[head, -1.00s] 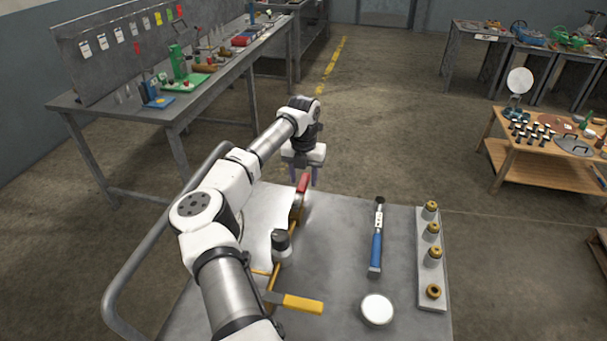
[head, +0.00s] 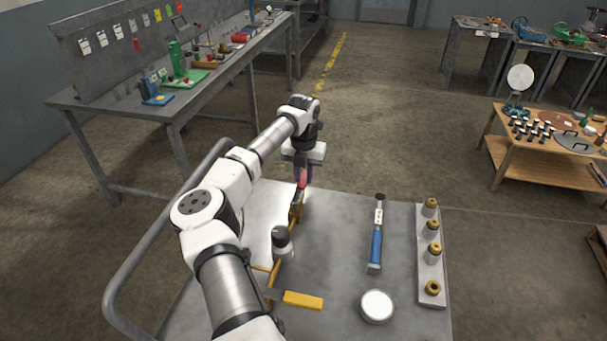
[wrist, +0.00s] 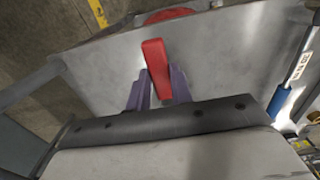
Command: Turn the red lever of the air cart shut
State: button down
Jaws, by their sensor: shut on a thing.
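The air cart's grey top (head: 335,260) fills the lower middle of the head view. Its red lever (head: 302,179) stands near the far end of the yellow pipe (head: 296,212). My gripper (head: 304,176) points down at the lever from above. In the wrist view, the red lever (wrist: 155,62) lies between the two purple fingers of my gripper (wrist: 160,88), and my gripper is shut on it.
On the cart are a yellow lever (head: 303,300), a black-capped fitting (head: 281,243), a blue-handled tool (head: 377,240), a white round lid (head: 377,306) and a rack of brass-topped fittings (head: 431,285). A tubular rail (head: 122,270) runs along the left. A workbench (head: 180,110) stands beyond.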

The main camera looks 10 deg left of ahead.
jog(key=shift+d+m+b, duration=0.45)
jog(key=shift+d+m, duration=0.35)
jog(key=shift+m, duration=0.3)
jog(key=d+m, duration=0.1)
jog(key=m+b, duration=0.1)
jog(key=shift+s+d+m, duration=0.3)
jog(key=shift+d, duration=0.1)
jog(key=s+d+m+b, duration=0.1)
jog(key=m, duration=0.1)
jog(key=s+d+m+b, duration=0.1)
jog(key=m, duration=0.1)
jog(key=shift+d+m, duration=0.3)
jog(key=shift+d, duration=0.1)
jog(key=s+m+b, duration=0.1)
jog(key=s+d+m, duration=0.1)
jog(key=m, duration=0.1)
jog(key=shift+s+d+m+b, duration=0.1)
jog(key=shift+d+m+b, duration=0.2)
jog(key=shift+b, duration=0.1)
jog(key=shift+s+d+m+b, duration=0.25)
jog(key=shift+s+m+b, duration=0.35)
jog(key=shift+s+m, duration=0.45)
jog(key=shift+s+d+m+b, duration=0.1)
jog(key=shift+s+m+b, duration=0.55)
jog(key=shift+m, duration=0.8)
jog(key=shift+s, duration=0.15)
jog(key=c, duration=1.2)
grip_release()
jog(key=shift+c, duration=0.2)
